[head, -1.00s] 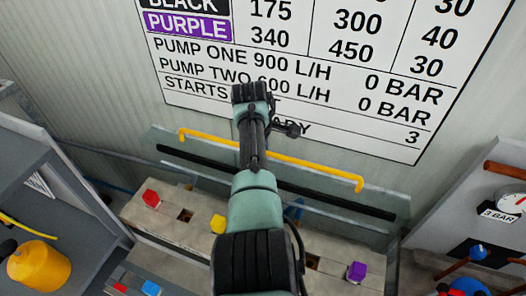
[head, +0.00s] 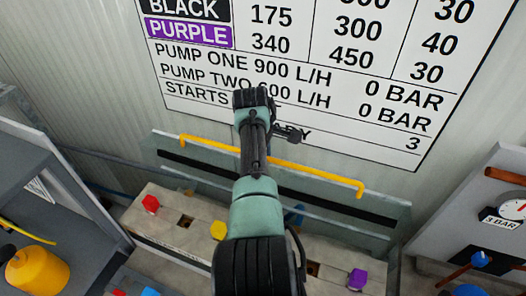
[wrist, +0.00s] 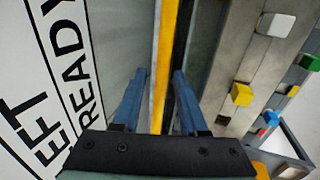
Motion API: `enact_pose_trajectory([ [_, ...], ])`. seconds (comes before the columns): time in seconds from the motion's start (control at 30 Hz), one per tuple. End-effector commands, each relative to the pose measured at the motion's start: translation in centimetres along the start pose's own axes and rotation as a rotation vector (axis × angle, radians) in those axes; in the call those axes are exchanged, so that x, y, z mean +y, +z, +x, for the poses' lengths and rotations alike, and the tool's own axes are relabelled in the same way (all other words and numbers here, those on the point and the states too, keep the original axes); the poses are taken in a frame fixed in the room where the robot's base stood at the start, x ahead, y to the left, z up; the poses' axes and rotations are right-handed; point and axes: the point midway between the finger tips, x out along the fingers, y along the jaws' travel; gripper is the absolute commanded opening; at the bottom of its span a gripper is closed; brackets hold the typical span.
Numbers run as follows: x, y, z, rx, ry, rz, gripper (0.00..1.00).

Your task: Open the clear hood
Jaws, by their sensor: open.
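The clear hood (head: 330,196) is a see-through panel standing steeply up at the back of the pump bench, close to the wall. A yellow bar handle (head: 325,176) runs along it, with a black strip (head: 215,170) just below. In the wrist view the yellow handle (wrist: 165,50) runs between the two blue fingers of my gripper (wrist: 160,74). The fingers are open, one on each side of the bar. I cannot tell whether either touches it. In the head view my own arm hides the gripper's fingers and the handle's middle.
The bench (head: 165,215) carries a red block (head: 150,204), a yellow block (head: 218,230) and a purple block (head: 357,279). A large sign (head: 300,60) hangs on the wall behind. A gauge panel (head: 475,215) stands right, and a grey shelf with a yellow container (head: 38,272) left.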

Motion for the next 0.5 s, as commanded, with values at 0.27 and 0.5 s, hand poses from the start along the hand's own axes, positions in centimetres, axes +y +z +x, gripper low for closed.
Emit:
enact_pose_trajectory([
  [0.27, 0.0, 0.0, -2.2, 0.001, 0.000, 0.000, 0.46],
  [0.5, 0.1, 0.0, -6.2, 0.003, 0.006, 0.001, 0.46],
])
